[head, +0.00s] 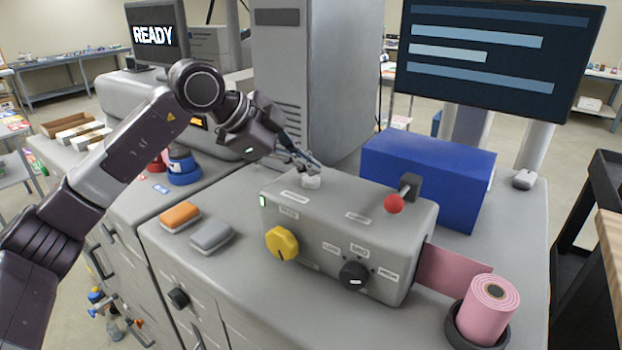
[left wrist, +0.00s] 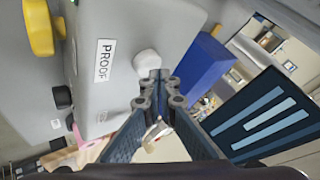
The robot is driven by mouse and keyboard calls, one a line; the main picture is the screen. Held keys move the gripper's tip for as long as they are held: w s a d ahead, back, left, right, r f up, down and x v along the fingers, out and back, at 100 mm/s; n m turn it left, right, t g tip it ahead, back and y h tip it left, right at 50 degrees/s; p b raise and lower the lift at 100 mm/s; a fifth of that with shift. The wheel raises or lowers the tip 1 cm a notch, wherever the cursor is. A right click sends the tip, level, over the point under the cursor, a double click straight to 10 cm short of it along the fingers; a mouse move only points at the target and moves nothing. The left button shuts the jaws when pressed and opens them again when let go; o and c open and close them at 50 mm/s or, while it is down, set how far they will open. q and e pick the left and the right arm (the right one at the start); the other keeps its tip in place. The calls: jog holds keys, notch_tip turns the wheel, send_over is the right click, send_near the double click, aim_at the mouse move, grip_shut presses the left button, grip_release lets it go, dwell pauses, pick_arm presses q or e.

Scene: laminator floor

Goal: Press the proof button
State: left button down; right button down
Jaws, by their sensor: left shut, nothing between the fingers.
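The proof button is a white rounded knob (head: 311,182) on top of the grey control box (head: 335,235). In the left wrist view the button (left wrist: 147,63) sits beside a label (left wrist: 104,60) reading PROOF. My left gripper (head: 314,166) comes in from the left, its shut, empty fingertips right at the button, just above it in the head view. In the left wrist view the shut fingertips (left wrist: 160,77) are close beside the button. I cannot tell whether they touch it. My right gripper is not in view.
The box carries a yellow knob (head: 282,243), a black knob (head: 354,275) and a red-tipped lever (head: 394,203). A blue block (head: 425,180) stands behind it. A pink roll (head: 488,308) is at front right. Orange (head: 180,215) and grey (head: 212,236) pads lie to the left. A screen (head: 155,36) reads READY.

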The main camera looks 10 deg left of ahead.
aim_at(308, 179)
pick_arm(q)
jog(key=shift+f+b, duration=0.3)
jog(key=shift+f, duration=0.1)
dwell(0.3)
jog(key=shift+f, duration=0.2)
jog(key=shift+r, duration=0.1)
dwell(0.4)
jog(key=shift+r+p, duration=0.55)
jog(key=shift+r, duration=0.35)
jog(key=shift+r+p, duration=1.85)
jog(key=shift+r, duration=0.75)
jog(key=shift+f, duration=0.1)
